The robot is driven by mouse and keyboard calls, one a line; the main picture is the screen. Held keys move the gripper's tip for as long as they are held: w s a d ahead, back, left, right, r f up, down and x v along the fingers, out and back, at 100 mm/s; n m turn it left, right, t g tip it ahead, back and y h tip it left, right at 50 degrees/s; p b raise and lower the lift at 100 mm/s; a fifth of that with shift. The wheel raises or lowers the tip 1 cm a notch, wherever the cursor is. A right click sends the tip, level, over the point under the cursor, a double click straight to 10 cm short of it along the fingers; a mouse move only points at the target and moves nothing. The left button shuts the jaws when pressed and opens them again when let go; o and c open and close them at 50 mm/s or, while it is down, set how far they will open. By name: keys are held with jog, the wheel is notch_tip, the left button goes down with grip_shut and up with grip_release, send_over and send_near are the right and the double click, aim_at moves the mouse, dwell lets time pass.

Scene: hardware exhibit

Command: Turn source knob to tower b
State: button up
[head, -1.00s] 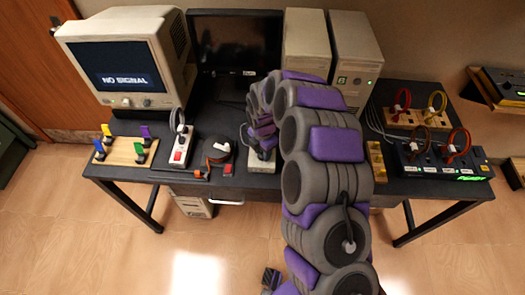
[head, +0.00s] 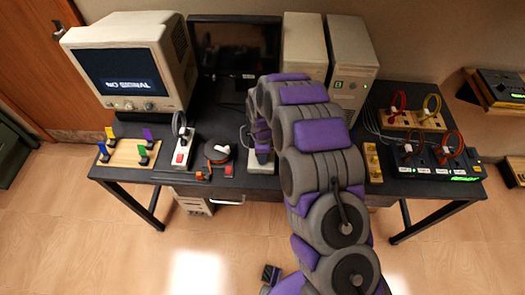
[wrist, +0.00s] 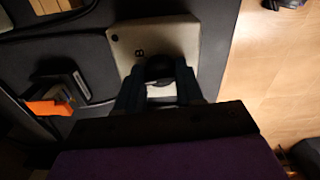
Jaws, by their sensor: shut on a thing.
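The source knob (wrist: 159,68) is a dark round knob on a beige switch box (wrist: 185,32). The box carries a "B" mark and a dark round spot on its face in the wrist view. My gripper (wrist: 160,82) has its two dark fingers on either side of the knob, closed on it. Two beige computer towers (head: 305,45) (head: 352,70) stand at the back; the right one has a green light.
A switch board (head: 128,153), power strip (head: 182,152) and cabled panels (head: 435,160) crowd the desk. Floor in front is clear.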

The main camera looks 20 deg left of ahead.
jog(key=m+p, duration=0.2)
jog(key=m, duration=0.3)
jog(key=shift+m, duration=0.3)
jog(key=shift+a+m+p, duration=0.1)
jog(key=shift+m+p, duration=0.5)
jog(key=shift+m, duration=1.6)
jog(key=shift+w+r, duration=0.1)
jog(key=o, duration=1)
jog(key=shift+a, duration=0.2)
jog(key=shift+o, duration=0.2)
jog(key=shift+d, duration=0.1)
jog(key=shift+d+r, duration=0.1)
jog(key=shift+r, duration=0.05)
notch_tip(320, 180, up, 17)
jog(key=p, duration=0.1)
jog(key=shift+a, duration=0.25)
